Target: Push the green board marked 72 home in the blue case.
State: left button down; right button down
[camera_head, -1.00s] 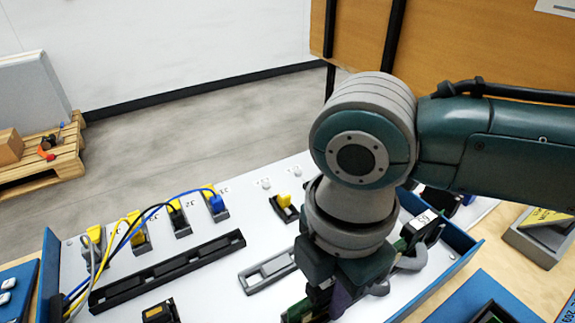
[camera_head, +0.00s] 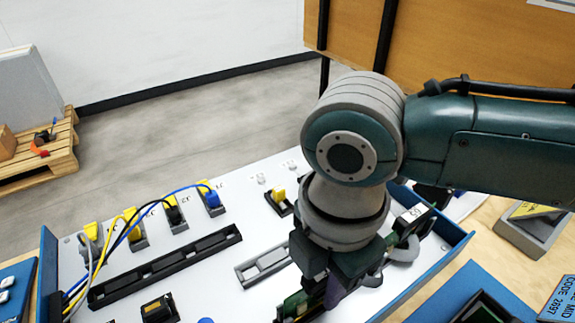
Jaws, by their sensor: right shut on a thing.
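The blue case (camera_head: 46,262) has a white floor and blue walls and fills the lower middle of the view. My right gripper (camera_head: 325,285) is low over the case floor near the bottom edge, shut on a green board (camera_head: 292,307) that shows only in part beneath and left of it. The number on this board is hidden, and I cannot tell whether it is fully seated. Another green board with a white label (camera_head: 412,214) stands to the right, partly behind my wrist. My left gripper is not in view.
Left of my gripper are a grey slotted rail (camera_head: 248,278) and a long black rail (camera_head: 165,264). Yellow, blue and black plugs with cables (camera_head: 128,235) line the back left. A blue tray (camera_head: 460,278) lies at right, beside a grey block (camera_head: 535,228).

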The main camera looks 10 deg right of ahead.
jog(key=shift+f, duration=0.4)
jog(key=shift+c, duration=1.8)
grip_release()
jog(key=shift+r+p, duration=0.6)
jog(key=shift+r, duration=0.15)
notch_tip(320, 180, up, 6)
jog(key=p, duration=0.6)
jog(key=shift+f, duration=0.15)
